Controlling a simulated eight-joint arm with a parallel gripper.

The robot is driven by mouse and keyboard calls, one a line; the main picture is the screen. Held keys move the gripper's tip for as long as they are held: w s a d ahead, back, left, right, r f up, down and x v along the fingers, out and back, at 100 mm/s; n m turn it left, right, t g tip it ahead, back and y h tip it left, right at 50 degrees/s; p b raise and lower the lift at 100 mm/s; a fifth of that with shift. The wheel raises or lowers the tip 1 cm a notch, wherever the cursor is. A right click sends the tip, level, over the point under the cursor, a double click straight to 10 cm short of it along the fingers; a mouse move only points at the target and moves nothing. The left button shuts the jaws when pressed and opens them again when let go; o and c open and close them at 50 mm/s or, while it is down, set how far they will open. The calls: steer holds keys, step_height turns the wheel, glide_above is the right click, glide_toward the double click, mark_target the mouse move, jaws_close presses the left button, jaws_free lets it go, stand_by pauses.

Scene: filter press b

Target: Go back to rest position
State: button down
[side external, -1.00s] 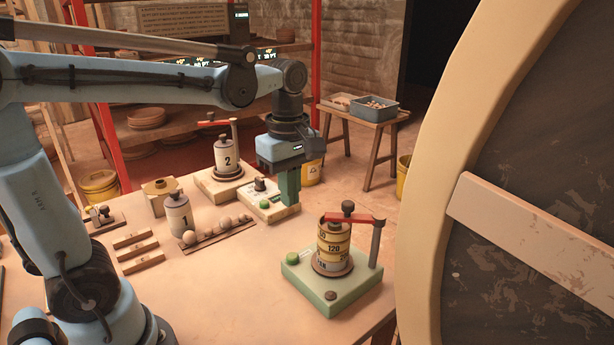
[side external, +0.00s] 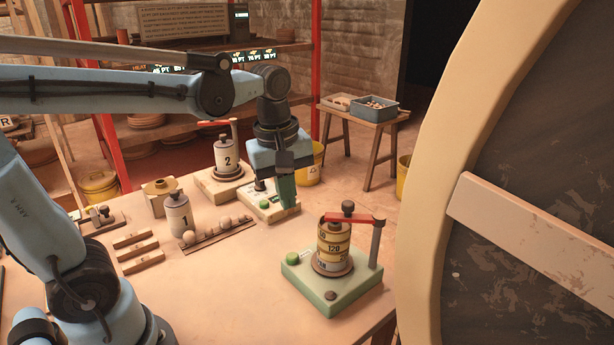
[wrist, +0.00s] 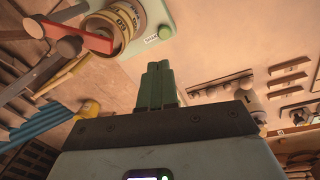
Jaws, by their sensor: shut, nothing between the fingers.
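My gripper (side external: 287,190) points down above the far part of the table, in front of the cream-based switch box (side external: 262,203), and partly hides it in the side view. Its green fingers are together, with nothing between them. In the wrist view the shut fingers (wrist: 160,75) point up the picture. The green-based press (side external: 330,285) stands to the right and nearer the side camera, with yellow numbered rings stacked under a red arm. It also shows in the wrist view (wrist: 150,20), at the top.
A cylinder marked 1 (side external: 178,213) stands left of a rack of balls (side external: 218,233). A press with cylinder 2 (side external: 226,160) stands at the back. Wooden bars (side external: 133,247) lie at left. A large round wheel (side external: 520,200) fills the right. The front middle table (side external: 225,290) is clear.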

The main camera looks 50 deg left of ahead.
steer(key=s+f+m+t, duration=0.1)
steer(key=m+t, duration=0.1)
steer(key=m, duration=0.2)
steer(key=s+f+m+t, duration=0.1)
steer(key=m+t, duration=0.1)
steer(key=m, duration=0.3)
steer(key=s+d+f+m+t, duration=0.1)
steer(key=m, duration=0.4)
steer(key=shift+f+t, duration=0.2)
steer(key=shift+t, duration=0.2)
